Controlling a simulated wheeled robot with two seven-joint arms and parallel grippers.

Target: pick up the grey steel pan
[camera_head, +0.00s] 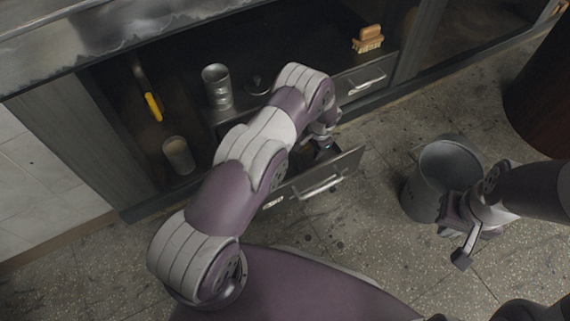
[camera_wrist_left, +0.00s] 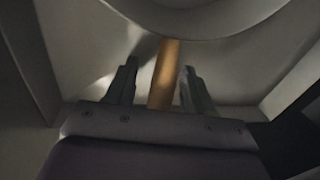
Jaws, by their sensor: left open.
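In the left wrist view, a wooden handle (camera_wrist_left: 166,75) runs up between my left gripper's fingers (camera_wrist_left: 158,85) to a large round grey shape (camera_wrist_left: 205,16), which looks like the steel pan. My left gripper is open, one finger on each side of the handle, with gaps showing. In the head view my left gripper (camera_head: 325,146) reaches down into the pulled-out drawer (camera_head: 338,176), and the pan is hidden there by my arm and the drawer front. My right gripper (camera_head: 462,245) is beside a grey metal bucket (camera_head: 420,190); its jaw state is unclear.
The open cabinet holds a metal can (camera_head: 217,88), a pale cup (camera_head: 179,155), a yellow-handled tool (camera_head: 153,106) and a wooden brush (camera_head: 369,39). A shut drawer (camera_head: 362,82) is at the right. Drawer walls (camera_wrist_left: 290,90) stand close around my left gripper. Some floor is clear.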

